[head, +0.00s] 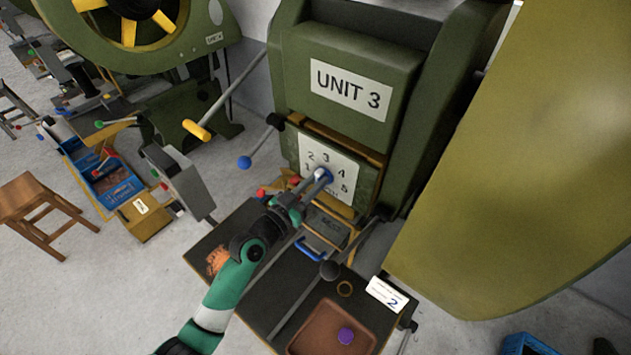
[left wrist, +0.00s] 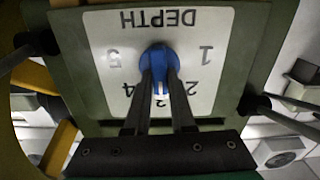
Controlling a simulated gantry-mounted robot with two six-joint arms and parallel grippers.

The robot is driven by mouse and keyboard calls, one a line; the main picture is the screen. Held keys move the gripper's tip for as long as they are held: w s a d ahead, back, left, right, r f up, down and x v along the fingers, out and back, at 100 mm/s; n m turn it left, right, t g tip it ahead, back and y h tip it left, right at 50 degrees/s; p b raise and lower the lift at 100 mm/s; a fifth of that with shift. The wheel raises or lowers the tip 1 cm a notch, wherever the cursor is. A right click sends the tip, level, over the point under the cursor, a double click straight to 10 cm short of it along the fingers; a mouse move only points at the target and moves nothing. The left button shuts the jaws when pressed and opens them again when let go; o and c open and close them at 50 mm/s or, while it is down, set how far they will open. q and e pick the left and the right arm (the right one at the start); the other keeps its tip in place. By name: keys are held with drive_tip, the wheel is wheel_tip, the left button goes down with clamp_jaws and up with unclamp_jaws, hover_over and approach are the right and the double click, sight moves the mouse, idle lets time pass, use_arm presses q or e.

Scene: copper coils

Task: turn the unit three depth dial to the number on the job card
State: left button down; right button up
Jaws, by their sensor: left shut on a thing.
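The unit three depth dial is a blue knob (left wrist: 158,56) on a white plate (head: 343,165) numbered 1 to 5, below the UNIT 3 label. In the left wrist view the plate (left wrist: 105,60) appears upside down, with DEPTH at the top. My left gripper (head: 318,181) reaches the dial from the front. In the left wrist view its two fingers (left wrist: 160,80) are shut on the knob, one on each side. The job card (head: 388,293) shows a blue 2. My right gripper is not in view.
A black-knobbed lever (head: 330,270) crosses the bench. A blue-knobbed lever (head: 244,162) juts out left of the dial.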

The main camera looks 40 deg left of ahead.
use_arm(q)
drive_tip(key=n, duration=0.4)
drive_tip(key=shift+a+n, duration=0.15)
drive_tip(key=shift+n, duration=0.15)
drive_tip(key=shift+a+f+n+p, duration=0.1)
drive_tip(key=shift+n+p, duration=0.45)
drive_tip(key=shift+n, duration=1.65)
drive_tip(key=c, duration=0.8)
unclamp_jaws()
drive_tip(key=shift+o, duration=0.2)
drive_tip(key=shift+s, duration=0.15)
drive_tip(key=s+d, duration=0.1)
drive_tip(key=s, duration=1)
drive_tip(key=shift+s, duration=0.2)
drive_tip(key=shift+d, duration=0.15)
